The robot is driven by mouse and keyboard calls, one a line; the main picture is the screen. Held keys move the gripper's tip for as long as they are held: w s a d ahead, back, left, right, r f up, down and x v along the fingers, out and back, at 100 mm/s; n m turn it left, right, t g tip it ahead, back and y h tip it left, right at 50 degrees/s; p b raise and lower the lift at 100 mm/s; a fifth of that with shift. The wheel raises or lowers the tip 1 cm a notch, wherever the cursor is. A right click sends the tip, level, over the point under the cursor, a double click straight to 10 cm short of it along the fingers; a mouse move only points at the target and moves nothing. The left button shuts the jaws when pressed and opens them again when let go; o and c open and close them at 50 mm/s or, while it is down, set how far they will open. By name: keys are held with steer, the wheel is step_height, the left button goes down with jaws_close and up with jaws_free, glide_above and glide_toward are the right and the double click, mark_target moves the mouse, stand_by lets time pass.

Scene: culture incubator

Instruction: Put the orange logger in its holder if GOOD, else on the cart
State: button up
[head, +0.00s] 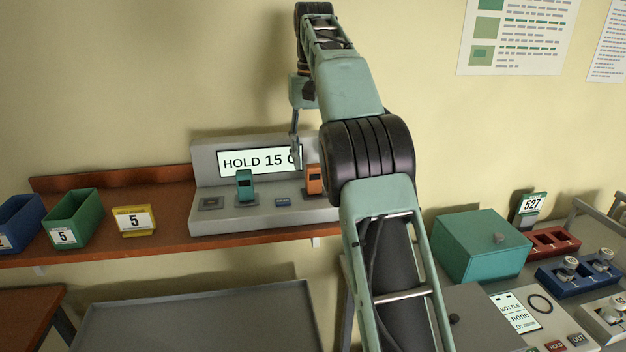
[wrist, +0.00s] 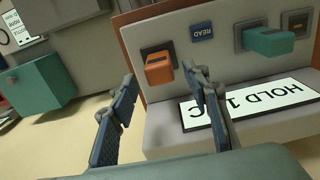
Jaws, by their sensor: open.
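The orange logger (head: 315,180) stands in the right part of the grey reader station (head: 262,218) on the wall shelf. The display (head: 245,161) reads "HOLD 15 C", its right end partly covered by my arm. A teal logger (head: 245,184) stands to the left of the orange one. My gripper (head: 296,145) is over the station near the orange logger. In the wrist view, the open, empty gripper (wrist: 158,75) has its fingers on either side of the orange logger (wrist: 159,69) in the picture. Contact cannot be told. A grey tray-like top (head: 200,315), perhaps the cart, is below.
A blue READ button (wrist: 202,31) lies between the loggers. A dark square socket (head: 211,203) is at the station's left. A teal box (head: 482,246) and racks stand at the right.

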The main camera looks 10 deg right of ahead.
mark_target(314, 179)
steer(key=shift+f+b, duration=1.05)
steer(key=shift+f, duration=2.1)
steer(key=shift+p, duration=0.75)
steer(key=shift+c, duration=0.4)
jaws_close()
steer(key=shift+r, duration=0.15)
steer(key=shift+r+p, duration=0.3)
steer(key=shift+r, duration=2.55)
